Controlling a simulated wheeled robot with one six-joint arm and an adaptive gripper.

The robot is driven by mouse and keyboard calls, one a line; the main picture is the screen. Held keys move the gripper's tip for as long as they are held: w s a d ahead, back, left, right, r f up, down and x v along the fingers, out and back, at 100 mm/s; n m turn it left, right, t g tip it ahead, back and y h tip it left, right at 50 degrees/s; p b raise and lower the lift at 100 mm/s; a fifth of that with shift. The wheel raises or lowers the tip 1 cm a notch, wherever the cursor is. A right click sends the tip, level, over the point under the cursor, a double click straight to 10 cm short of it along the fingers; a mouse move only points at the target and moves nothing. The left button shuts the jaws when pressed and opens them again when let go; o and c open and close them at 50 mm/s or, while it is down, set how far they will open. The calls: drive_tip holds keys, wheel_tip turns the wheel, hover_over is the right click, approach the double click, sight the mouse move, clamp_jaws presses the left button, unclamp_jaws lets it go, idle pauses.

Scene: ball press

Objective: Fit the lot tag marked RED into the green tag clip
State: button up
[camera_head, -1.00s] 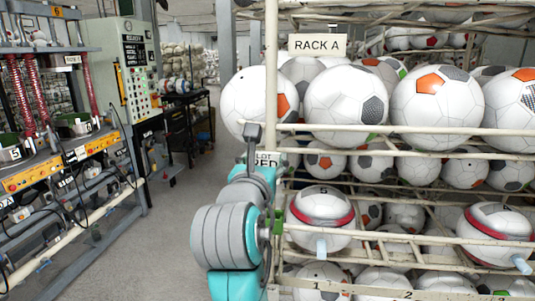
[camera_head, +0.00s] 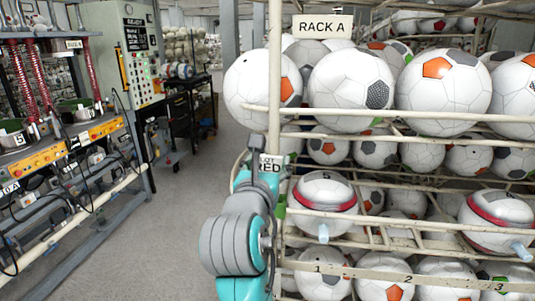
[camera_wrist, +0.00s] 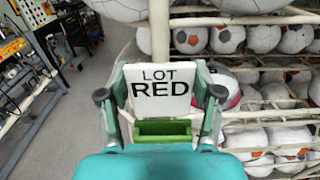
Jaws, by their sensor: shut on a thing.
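The white lot tag (camera_wrist: 160,88), with black letters LOT RED, stands upright between the fingers of my gripper (camera_wrist: 161,95) in the wrist view. My gripper is shut on it by its two sides. In the head view the tag (camera_head: 270,163) shows in front of the rack's left post, at the top of my gripper (camera_head: 262,172). A green piece, seemingly the tag clip (camera_wrist: 163,130), lies just below the tag's lower edge in the wrist view. I cannot tell whether the tag touches it or sits in it. My arm hides much of this area in the head view.
Rack A (camera_head: 275,60), full of soccer balls, stands right of my gripper, its white post close behind the tag. A white ball (camera_head: 262,84) bulges past the post above the gripper. A press bench (camera_head: 70,160) stands at left, with clear floor (camera_head: 170,220) between.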

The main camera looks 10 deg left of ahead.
drive_tip(key=shift+f, duration=0.75)
drive_tip(key=shift+f, duration=2.75)
idle(0.8)
drive_tip(key=o, duration=1.1)
drive_tip(key=shift+s+f, duration=0.1)
drive_tip(key=s, duration=1.1)
drive_tip(key=shift+s+a, duration=0.2)
drive_tip(key=shift+s, duration=0.2)
